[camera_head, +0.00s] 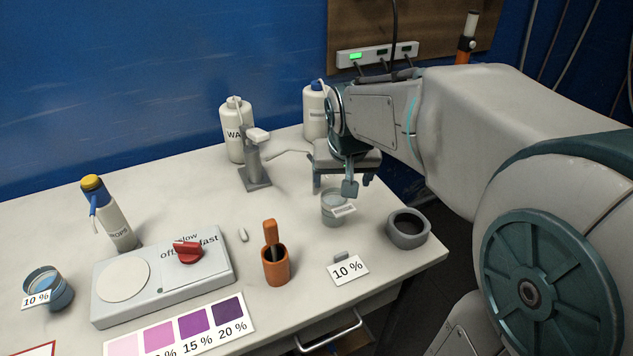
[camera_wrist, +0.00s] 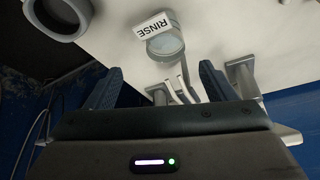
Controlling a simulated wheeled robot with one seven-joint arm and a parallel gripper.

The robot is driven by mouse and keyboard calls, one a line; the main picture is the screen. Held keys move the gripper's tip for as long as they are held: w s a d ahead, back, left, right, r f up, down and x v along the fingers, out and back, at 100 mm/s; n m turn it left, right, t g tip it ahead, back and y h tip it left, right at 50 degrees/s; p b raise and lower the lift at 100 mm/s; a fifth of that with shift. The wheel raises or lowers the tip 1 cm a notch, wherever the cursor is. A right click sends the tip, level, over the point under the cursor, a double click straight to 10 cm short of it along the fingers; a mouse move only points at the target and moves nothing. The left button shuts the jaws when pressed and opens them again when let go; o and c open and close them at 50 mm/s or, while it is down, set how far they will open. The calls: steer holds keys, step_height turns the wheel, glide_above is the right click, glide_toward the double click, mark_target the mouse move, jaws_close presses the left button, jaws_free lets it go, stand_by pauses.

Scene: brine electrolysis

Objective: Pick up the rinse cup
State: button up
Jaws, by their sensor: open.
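The rinse cup (camera_head: 333,212) is a small clear-grey cup with a white label, standing upright on the white table right of centre. In the wrist view the cup (camera_wrist: 165,44) carries a tag reading "RINSE" and shows at the top, ahead of the fingers. My gripper (camera_head: 334,186) is above the cup, partly hiding its rim in the head view. Its two blue-grey fingers are apart with nothing between them in the wrist view (camera_wrist: 158,88). I cannot tell the exact height of the fingers over the cup.
A grey ring-shaped holder (camera_head: 407,229) stands right of the cup. A "10 %" card (camera_head: 348,269) and an orange pot (camera_head: 275,266) stand in front. A grey stand (camera_head: 255,168) and wash bottles (camera_head: 237,130) are behind. A stirrer plate (camera_head: 163,275) is at left.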

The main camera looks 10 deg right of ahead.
mark_target(334, 206)
steer(key=x, duration=0.8)
steer(key=shift+w+f, duration=0.15)
steer(key=shift+f, duration=0.1)
steer(key=shift+a+b+x, duration=0.15)
steer(key=shift+a+x, duration=0.05)
steer(key=shift+x, duration=1.2)
steer(key=shift+a+b+x, duration=0.15)
steer(key=shift+a+x, duration=0.05)
steer(key=shift+x, duration=1.15)
steer(key=c, duration=1.1)
steer(key=shift+c, duration=0.7)
steer(key=shift+r, duration=0.1)
